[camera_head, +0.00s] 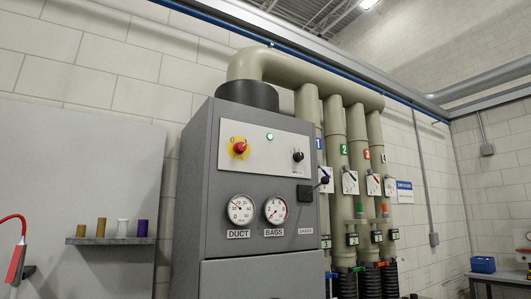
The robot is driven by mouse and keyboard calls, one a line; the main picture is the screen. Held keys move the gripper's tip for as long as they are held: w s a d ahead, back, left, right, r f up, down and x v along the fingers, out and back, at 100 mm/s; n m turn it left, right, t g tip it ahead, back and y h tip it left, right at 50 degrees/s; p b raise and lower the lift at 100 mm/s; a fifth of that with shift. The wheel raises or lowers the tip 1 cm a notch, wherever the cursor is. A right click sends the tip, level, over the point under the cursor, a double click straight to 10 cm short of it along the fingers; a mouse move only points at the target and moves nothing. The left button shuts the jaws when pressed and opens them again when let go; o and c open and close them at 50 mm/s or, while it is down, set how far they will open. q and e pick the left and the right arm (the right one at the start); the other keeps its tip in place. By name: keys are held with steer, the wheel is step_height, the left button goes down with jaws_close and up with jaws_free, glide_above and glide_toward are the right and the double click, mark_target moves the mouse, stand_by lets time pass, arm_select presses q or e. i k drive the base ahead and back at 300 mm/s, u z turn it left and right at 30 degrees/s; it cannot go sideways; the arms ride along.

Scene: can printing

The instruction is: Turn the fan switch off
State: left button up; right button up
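A grey cabinet (190,190) stands in the middle with a pale control panel on its front. On the panel's left is a red rotary switch (239,147) on a yellow plate, with a 0 mark at its upper left. I take it as the fan switch, but its label is not readable and its exact setting is hard to tell. A green lamp (270,136) to its right looks bright. A small black knob (298,156) sits on the panel's right side. Neither of my grippers is in view.
Two gauges (241,209) marked DUCT and BAGS sit below the panel. A black lever (324,181) sticks out at the cabinet's right side. Numbered pipes (336,130) stand right of it. A shelf (110,241) with small spools is at left; a bench with a blue bin (482,265) is far right.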

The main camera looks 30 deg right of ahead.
mark_target(240, 148)
steer(key=k, duration=0.6)
steer(key=z, duration=0.85)
steer(key=i, duration=1.1)
steer(key=u, duration=0.05)
